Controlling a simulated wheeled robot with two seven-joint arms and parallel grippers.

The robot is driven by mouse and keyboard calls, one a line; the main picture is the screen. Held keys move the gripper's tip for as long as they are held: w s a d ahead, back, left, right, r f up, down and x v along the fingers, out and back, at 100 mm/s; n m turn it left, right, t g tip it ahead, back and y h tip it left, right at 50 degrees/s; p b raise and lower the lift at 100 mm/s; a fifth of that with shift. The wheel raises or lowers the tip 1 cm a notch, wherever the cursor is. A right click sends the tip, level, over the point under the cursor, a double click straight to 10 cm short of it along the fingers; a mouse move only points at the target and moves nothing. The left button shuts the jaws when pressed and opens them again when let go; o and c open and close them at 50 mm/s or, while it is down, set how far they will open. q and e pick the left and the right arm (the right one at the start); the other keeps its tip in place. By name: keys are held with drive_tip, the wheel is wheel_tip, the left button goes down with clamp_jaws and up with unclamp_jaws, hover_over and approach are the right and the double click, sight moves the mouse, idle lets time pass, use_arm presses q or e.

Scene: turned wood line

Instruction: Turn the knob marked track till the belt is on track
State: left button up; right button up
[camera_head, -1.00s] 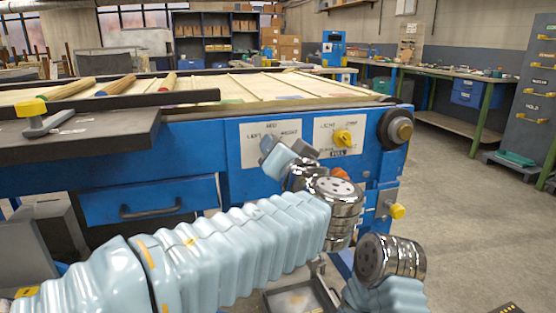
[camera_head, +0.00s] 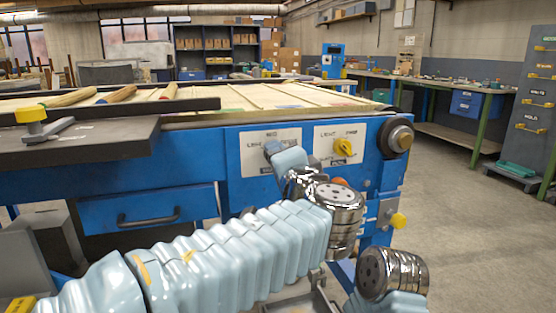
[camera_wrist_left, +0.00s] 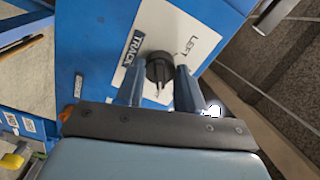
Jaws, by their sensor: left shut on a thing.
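The black track knob (camera_wrist_left: 158,70) is on a white plate (camera_wrist_left: 180,35) with the words TRACK and LEFT in the left wrist view. My left gripper (camera_wrist_left: 161,80) has one finger on each side of the knob and is shut on it. In the head view my left gripper (camera_head: 285,158) reaches the left plate (camera_head: 255,140) on the blue machine front and hides most of the knob. The cream belt (camera_head: 245,101) runs across the machine top. My right arm shows at the lower right, but its gripper is not visible.
Several wood pieces (camera_head: 118,94) lie on the belt.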

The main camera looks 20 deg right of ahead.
idle(0.4)
use_arm(q)
drive_tip(key=o, duration=1)
drive_tip(key=shift+o, duration=0.2)
drive_tip(key=s+b, duration=0.2)
drive_tip(key=s, duration=1.1)
drive_tip(key=shift+s+d, duration=0.25)
drive_tip(key=shift+s, duration=0.15)
